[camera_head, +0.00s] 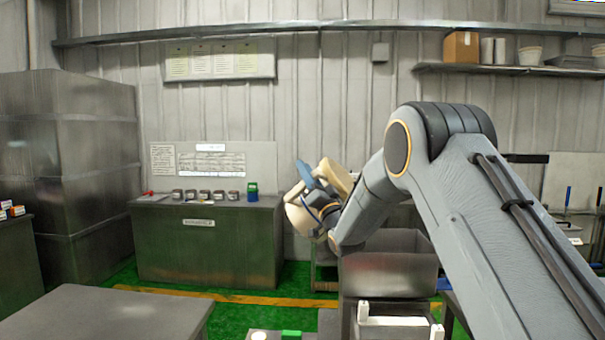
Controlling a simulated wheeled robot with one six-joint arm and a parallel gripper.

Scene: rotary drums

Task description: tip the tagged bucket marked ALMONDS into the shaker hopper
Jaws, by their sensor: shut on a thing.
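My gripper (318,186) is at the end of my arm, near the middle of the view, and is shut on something. A cream rounded shape (299,216) and a blue piece (305,173) show at the gripper. I cannot tell which of these belong to the held thing, and no ALMONDS marking is readable. A grey metal open-topped bin (388,275), which may be the shaker hopper, stands below and right of the gripper. My arm hides part of its rim. The gripper is above and left of the bin in the picture; their distance in depth is unclear.
A green-fronted cabinet (208,248) with several small dark containers stands at the back left, beside large metal cabinets (70,160). A bare grey table (110,318) is at the front left. A wall shelf (510,70) holds a box and tubs. Green floor shows between.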

